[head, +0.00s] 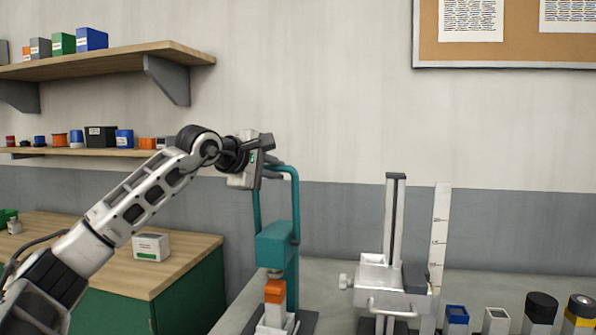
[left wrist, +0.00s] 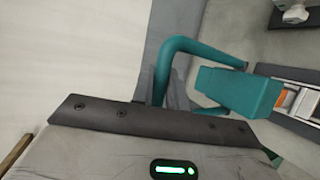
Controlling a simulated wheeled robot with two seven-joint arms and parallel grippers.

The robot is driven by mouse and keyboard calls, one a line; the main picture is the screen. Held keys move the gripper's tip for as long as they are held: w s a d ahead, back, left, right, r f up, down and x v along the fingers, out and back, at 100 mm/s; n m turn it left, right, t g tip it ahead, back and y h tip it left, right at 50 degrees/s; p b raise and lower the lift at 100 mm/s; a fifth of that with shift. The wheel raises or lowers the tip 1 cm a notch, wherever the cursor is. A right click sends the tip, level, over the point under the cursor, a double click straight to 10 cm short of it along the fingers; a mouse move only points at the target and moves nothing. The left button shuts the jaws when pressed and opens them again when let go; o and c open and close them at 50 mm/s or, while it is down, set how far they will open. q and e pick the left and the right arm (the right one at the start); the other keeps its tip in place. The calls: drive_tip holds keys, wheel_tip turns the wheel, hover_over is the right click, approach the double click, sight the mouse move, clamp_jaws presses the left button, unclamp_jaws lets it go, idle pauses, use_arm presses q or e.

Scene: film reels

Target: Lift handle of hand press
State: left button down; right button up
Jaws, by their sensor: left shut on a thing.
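The hand press has a teal body (head: 275,243) with an orange block (head: 275,291) below it, standing on the bench in the head view. Its teal handle (head: 296,195) is a bent bar that stands up above the body. My left gripper (head: 270,168) is at the top of this bar and shut on it; the fingertips are partly hidden. In the left wrist view the handle bar (left wrist: 172,62) runs behind the gripper's dark edge, with the teal press body (left wrist: 240,92) to its right. My right gripper is not in view.
A grey stand with a vertical post (head: 395,225) and a white ruler (head: 440,235) stand right of the press. Several small containers (head: 540,310) sit at the bottom right. A wooden-topped green cabinet (head: 185,262) and wall shelves (head: 110,60) are on the left.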

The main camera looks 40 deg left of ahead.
use_arm(q)
drive_tip(key=shift+w+a+r, duration=0.1)
drive_tip(key=shift+a+r, duration=0.05)
drive_tip(key=shift+a, duration=0.05)
idle(0.3)
drive_tip(key=c, duration=1.6)
unclamp_jaws()
drive_tip(key=shift+o, duration=1.1)
drive_tip(key=shift+w, duration=0.15)
